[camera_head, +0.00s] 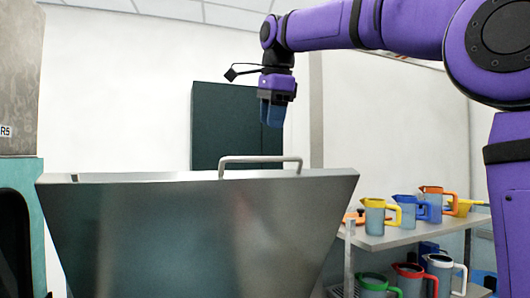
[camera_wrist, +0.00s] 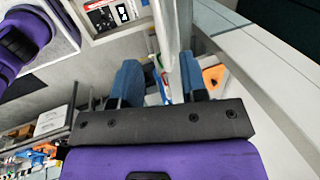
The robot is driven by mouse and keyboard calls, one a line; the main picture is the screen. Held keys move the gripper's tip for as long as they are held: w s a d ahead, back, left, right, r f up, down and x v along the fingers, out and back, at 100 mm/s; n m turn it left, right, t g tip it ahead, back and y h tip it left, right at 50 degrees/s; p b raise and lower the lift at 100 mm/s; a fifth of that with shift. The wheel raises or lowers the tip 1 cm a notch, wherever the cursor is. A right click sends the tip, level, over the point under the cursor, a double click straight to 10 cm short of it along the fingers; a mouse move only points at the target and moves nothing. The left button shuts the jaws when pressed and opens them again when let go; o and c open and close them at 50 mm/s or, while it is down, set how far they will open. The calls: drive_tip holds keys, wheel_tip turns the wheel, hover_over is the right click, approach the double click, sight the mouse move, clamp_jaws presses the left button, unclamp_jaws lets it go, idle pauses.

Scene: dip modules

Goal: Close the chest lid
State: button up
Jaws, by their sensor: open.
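The chest lid (camera_head: 200,235) is a large brushed-steel panel standing open and tilted in the head view. A bar handle (camera_head: 260,159) rises from its top edge. My gripper (camera_head: 272,113), with blue fingers, points down above the handle, apart from it in the picture. In the wrist view my gripper (camera_wrist: 160,80) has its two fingers spread apart. A pale metal bar (camera_wrist: 165,35) shows between and beyond them; I cannot tell whether it is the handle. The chest body is hidden behind or below the lid.
A shelf (camera_head: 385,238) with several colored-handle jugs stands at the right. A teal-fronted machine (camera_head: 20,170) stands at the left edge. A dark cabinet (camera_head: 225,120) is on the back wall. The air around my gripper looks clear.

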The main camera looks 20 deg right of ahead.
sight(269, 158)
drive_tip(key=x, duration=0.8)
drive_tip(key=shift+d+f, duration=0.1)
drive_tip(key=shift+c, duration=0.4)
clamp_jaws()
